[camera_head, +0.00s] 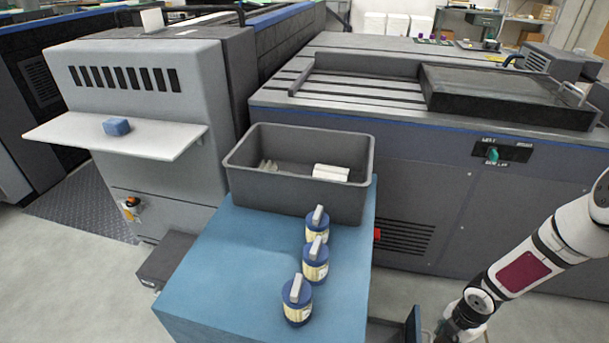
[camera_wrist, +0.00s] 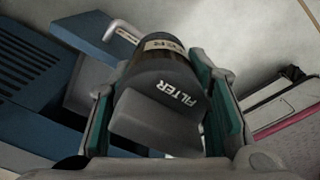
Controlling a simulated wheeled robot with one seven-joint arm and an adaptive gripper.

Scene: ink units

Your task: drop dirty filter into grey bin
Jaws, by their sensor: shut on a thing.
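In the wrist view, my gripper (camera_wrist: 163,105) is shut on the dirty filter (camera_wrist: 160,92). The filter is a dark grey canister with a blocky grip, the word FILTER and a pale label band; the green finger pads press on its two sides. In the head view my gripper (camera_head: 455,326) is low at the bottom right, partly cut off, and the filter cannot be made out there. A grey open-topped bin (camera_head: 290,190) stands at the back of the blue cart top, well to the left of my gripper. It has white pieces inside.
Several blue-capped canisters (camera_head: 316,262) stand in a row on the blue cart (camera_head: 215,285), in front of the bin. An open blue drawer (camera_head: 413,325) is between cart and gripper. Printing machines (camera_head: 430,150) stand behind. A blue block (camera_head: 117,126) lies on a shelf.

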